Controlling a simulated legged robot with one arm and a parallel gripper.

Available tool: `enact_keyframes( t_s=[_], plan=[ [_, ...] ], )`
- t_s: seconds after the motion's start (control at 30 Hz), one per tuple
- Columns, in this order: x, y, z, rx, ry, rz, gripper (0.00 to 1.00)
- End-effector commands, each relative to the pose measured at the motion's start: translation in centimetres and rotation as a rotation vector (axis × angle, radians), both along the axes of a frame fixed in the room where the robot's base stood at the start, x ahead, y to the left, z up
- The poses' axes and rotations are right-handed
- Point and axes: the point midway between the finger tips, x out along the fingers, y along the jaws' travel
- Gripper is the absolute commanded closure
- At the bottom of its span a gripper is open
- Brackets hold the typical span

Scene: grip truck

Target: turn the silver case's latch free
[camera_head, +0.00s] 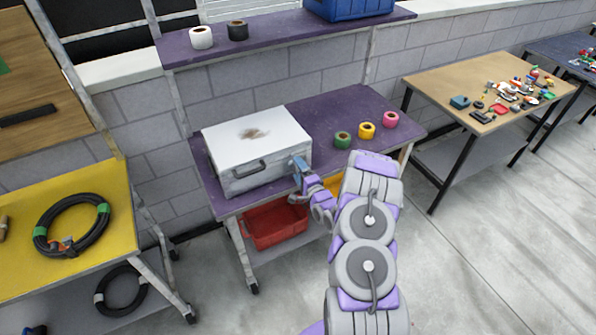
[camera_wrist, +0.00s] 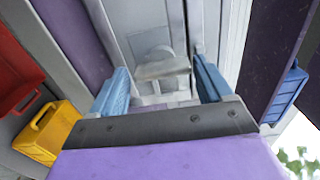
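The silver case (camera_head: 232,150) sits on the purple workbench (camera_head: 325,112), with a dark handle (camera_head: 249,170) on its front. My gripper (camera_head: 300,166) is at the case's front right corner in the head view and hides part of it. In the wrist view, the blue fingers of my gripper (camera_wrist: 160,68) are apart, one on each side of the grey latch (camera_wrist: 163,70) on the case's face (camera_wrist: 145,20). Gaps show between the latch and both fingers. The latch is not visible in the head view.
Green, yellow and pink tape rolls (camera_head: 366,130) stand on the bench right of the case. A red bin (camera_head: 272,225) is on the lower shelf, with a yellow bin (camera_wrist: 45,132) beside it. A yellow table (camera_head: 130,225) stands left; floor (camera_head: 480,250) at right is clear.

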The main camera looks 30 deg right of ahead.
Motion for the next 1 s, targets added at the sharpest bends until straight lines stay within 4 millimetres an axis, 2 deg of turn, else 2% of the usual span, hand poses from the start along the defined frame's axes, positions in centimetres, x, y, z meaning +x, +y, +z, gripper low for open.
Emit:
enact_keyframes(
  t_s=[0.1,0.33,0.47,1.0],
  plan=[
    [0.0,0.1,0.1,-0.001,-0.002,0.001,0.11],
    [-0.1,0.2,0.2,-0.002,-0.003,0.003,0.11],
    [-0.8,0.2,0.2,-0.001,-0.002,0.002,0.11],
    [-9.7,-0.5,0.1,0.001,0.001,0.0,0.11]
  ],
)
